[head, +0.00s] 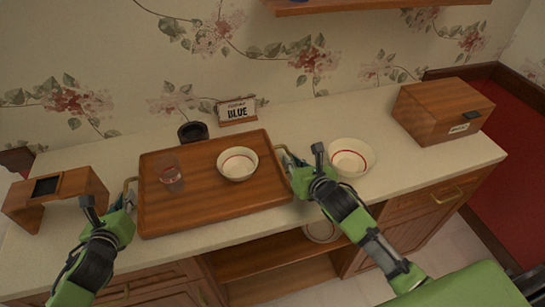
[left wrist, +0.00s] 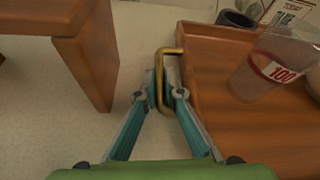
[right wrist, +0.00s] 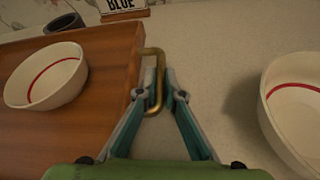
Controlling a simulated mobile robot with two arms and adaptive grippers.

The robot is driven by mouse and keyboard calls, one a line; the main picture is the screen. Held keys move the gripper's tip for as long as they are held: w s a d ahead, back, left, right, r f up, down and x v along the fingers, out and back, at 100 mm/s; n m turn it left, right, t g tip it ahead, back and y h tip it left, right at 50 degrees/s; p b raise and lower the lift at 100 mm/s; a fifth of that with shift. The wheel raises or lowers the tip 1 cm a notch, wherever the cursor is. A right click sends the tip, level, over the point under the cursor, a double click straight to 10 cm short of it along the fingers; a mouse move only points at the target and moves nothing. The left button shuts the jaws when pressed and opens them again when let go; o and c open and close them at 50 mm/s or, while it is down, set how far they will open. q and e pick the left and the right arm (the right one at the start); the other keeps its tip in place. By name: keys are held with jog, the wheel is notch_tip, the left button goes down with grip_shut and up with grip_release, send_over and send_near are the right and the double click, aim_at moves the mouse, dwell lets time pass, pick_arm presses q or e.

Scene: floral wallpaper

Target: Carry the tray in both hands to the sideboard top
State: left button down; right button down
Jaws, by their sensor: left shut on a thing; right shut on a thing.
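The brown wooden tray (head: 215,205) is over the pale sideboard top (head: 390,195), its front side near the top's front edge. I cannot tell whether it rests or hovers slightly. A clear glass (head: 170,173) with a red mark stands upright on its left part. A white bowl (head: 238,163) with a red ring sits on its right part. My left gripper (left wrist: 167,97) is shut on the tray's left brass handle (left wrist: 167,51). My right gripper (right wrist: 160,97) is shut on the right brass handle (right wrist: 153,51).
A second bowl (head: 351,157) stands close right of my right gripper. A wooden box (head: 443,110) is further right. A dark cup (head: 192,131) and a BLUE sign (head: 237,111) stand behind the tray. A small wooden stand (head: 85,183) is left of my left gripper.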

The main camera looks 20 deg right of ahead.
pick_arm(q)
jog(key=shift+f, duration=0.3)
pick_arm(e)
jog(key=shift+f, duration=0.3)
pick_arm(q)
jog(key=c, duration=2.2)
grip_release()
pick_arm(e)
jog(key=c, duration=2.2)
grip_release()
pick_arm(q)
jog(key=shift+o, duration=0.2)
pick_arm(e)
jog(key=shift+o, duration=0.2)
pick_arm(q)
jog(key=shift+r, duration=0.1)
jog(key=v, duration=1.1)
jog(key=shift+s+r, duration=0.1)
jog(key=shift+s, duration=0.3)
pick_arm(e)
jog(key=shift+r, duration=0.1)
jog(key=v, duration=1.2)
pick_arm(q)
jog(key=shift+s, duration=0.1)
